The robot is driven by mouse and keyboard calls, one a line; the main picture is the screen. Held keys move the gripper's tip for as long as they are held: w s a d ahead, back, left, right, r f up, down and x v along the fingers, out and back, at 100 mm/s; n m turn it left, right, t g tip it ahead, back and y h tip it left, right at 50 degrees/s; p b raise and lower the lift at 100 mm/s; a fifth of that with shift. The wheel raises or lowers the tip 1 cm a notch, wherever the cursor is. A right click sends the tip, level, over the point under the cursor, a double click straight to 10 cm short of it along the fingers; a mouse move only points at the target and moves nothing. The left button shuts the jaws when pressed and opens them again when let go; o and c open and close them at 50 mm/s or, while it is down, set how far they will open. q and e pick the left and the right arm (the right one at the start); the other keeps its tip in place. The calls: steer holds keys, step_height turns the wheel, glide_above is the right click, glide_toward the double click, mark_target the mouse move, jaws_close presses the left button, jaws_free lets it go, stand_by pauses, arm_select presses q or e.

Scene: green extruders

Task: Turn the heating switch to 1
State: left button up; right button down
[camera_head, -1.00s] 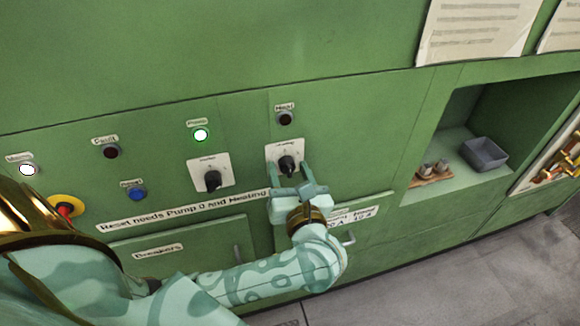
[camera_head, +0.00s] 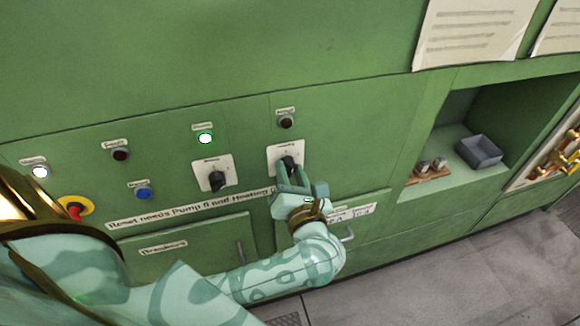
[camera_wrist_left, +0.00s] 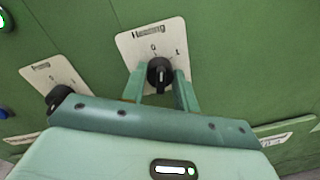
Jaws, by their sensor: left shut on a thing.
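The heating switch (camera_head: 288,163) is a black rotary knob on a white plate marked 0 and 1, under a dark lamp. In the left wrist view the knob (camera_wrist_left: 160,73) sits between the two fingers of my left gripper (camera_wrist_left: 160,88). Its white pointer line is upright, between the 0 and the 1 or close to the 0; I cannot tell exactly. In the head view my left gripper (camera_head: 292,176) reaches up from below and is shut on the knob, its fingers hiding part of it. My right gripper is not in view.
A blue button (camera_head: 144,194) and a red and yellow emergency stop (camera_head: 75,207) are further left. A grey bin (camera_head: 480,151) stands in the recess at right.

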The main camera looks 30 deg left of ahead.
arm_select(q)
steer(key=m+p, duration=0.5)
steer(key=shift+r, duration=0.2)
steer(key=shift+f+m+g+p, duration=0.2)
steer(key=shift+m+g+p, duration=0.1)
steer(key=shift+m+p, duration=1.3)
steer(key=o, duration=1)
steer(key=shift+w, duration=0.1)
steer(key=shift+c, duration=0.2)
steer(key=shift+d, duration=0.15)
